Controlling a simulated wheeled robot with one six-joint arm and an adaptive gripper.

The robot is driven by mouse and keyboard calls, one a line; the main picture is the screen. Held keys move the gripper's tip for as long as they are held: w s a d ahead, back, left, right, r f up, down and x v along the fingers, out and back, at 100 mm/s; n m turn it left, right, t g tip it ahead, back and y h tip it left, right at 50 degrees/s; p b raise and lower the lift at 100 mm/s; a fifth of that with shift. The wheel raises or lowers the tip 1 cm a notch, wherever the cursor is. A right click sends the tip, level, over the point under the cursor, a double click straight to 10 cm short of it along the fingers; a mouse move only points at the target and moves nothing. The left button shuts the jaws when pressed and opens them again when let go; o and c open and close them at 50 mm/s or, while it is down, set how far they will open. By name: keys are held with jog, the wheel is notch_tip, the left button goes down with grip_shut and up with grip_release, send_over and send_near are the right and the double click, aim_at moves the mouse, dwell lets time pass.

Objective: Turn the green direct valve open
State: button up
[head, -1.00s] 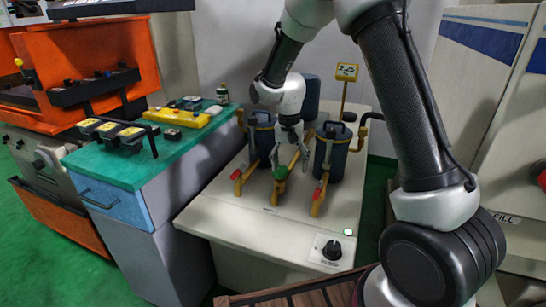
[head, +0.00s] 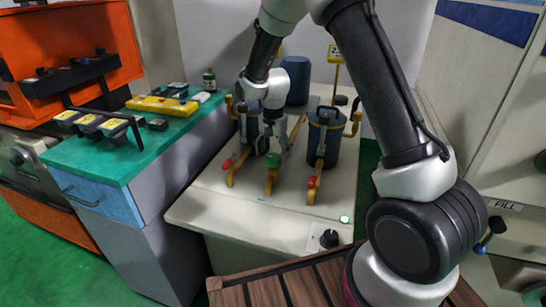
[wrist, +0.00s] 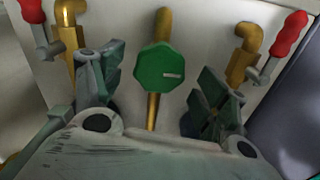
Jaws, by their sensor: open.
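The green direct valve (head: 273,160) has an octagonal knob on a brass pipe in the middle of the pale machine top. In the wrist view the green knob (wrist: 160,68) faces me, with a short pale mark on its right half. My gripper (head: 275,143) is just above and behind the knob in the head view. In the wrist view my gripper (wrist: 158,98) is open, one finger on each side of the brass pipe, and the knob shows between and beyond the fingertips. I see no contact with the knob.
Red-handled valves on brass pipes flank the green one, left (wrist: 33,12) and right (wrist: 290,32). Dark blue canisters stand behind, one at right (head: 324,138). A black dial (head: 329,239) and green lamp (head: 344,219) sit at the front. A teal-topped cabinet (head: 110,165) stands left.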

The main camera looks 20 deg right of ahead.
jog(key=shift+f, duration=1.05)
jog(key=c, duration=1)
jog(key=shift+n, duration=0.5)
jog(key=n, duration=0.4)
jog(key=shift+n, duration=0.4)
jog(key=n, duration=1.2)
jog(key=shift+n, duration=0.3)
jog(key=n, duration=0.5)
jog(key=shift+n, duration=0.3)
